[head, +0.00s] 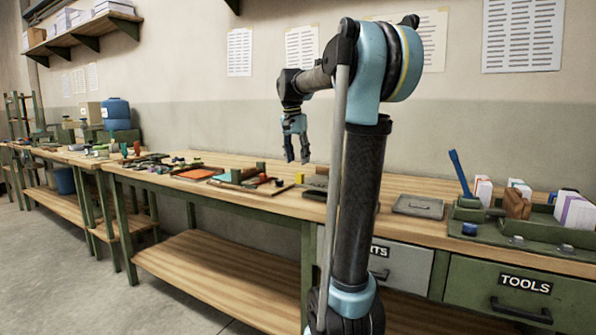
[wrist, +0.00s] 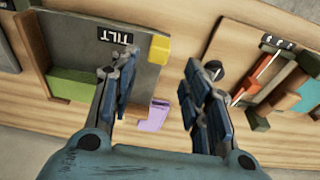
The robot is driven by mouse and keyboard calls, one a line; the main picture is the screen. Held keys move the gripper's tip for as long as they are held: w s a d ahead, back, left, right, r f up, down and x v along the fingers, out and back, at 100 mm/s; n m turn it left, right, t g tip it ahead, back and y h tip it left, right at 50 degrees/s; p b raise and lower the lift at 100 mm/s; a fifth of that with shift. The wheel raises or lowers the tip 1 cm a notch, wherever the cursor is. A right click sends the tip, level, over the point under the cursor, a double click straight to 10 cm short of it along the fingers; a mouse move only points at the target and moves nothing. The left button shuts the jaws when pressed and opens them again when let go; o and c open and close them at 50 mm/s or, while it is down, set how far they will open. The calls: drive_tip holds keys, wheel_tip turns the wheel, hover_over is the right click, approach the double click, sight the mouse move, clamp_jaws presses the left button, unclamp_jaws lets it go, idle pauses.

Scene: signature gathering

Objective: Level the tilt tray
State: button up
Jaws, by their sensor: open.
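The tilt tray (wrist: 65,33) is a dark grey panel with a black TILT label, seen upside down at the left of the wrist view. A green block (wrist: 72,84) lies along its lower edge and a yellow block (wrist: 159,49) sits at its right corner. A purple piece (wrist: 155,115) lies just below the tray on the bench. My gripper (wrist: 155,75) is open and empty; its left finger overlaps the tray's right part in the picture. In the head view my gripper (head: 297,160) hangs over the bench, fingers down. Whether it touches anything cannot be told.
A wooden holder (wrist: 285,100) with red and teal pieces lies at the right of the wrist view. In the head view, a grey lidded plate (head: 418,206) and a green organizer (head: 530,228) stand to the right on the wooden bench (head: 385,190). Loose parts crowd its left.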

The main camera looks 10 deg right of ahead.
drive_tip(key=shift+s+a+r, duration=0.15)
drive_tip(key=shift+r, duration=0.85)
drive_tip(key=shift+s+a+r, duration=0.15)
drive_tip(key=shift+r, duration=0.85)
drive_tip(key=shift+s, duration=0.1)
drive_tip(key=s+d+f+n+y, duration=0.1)
drive_tip(key=s+f+n, duration=0.7)
drive_tip(key=s+f, duration=2.5)
drive_tip(key=shift+s+d+f+t, duration=0.3)
drive_tip(key=shift+d+f, duration=0.35)
drive_tip(key=shift+f, duration=0.2)
drive_tip(key=shift+w, duration=0.1)
drive_tip(key=shift+w+f, duration=0.2)
drive_tip(key=shift+w, duration=0.25)
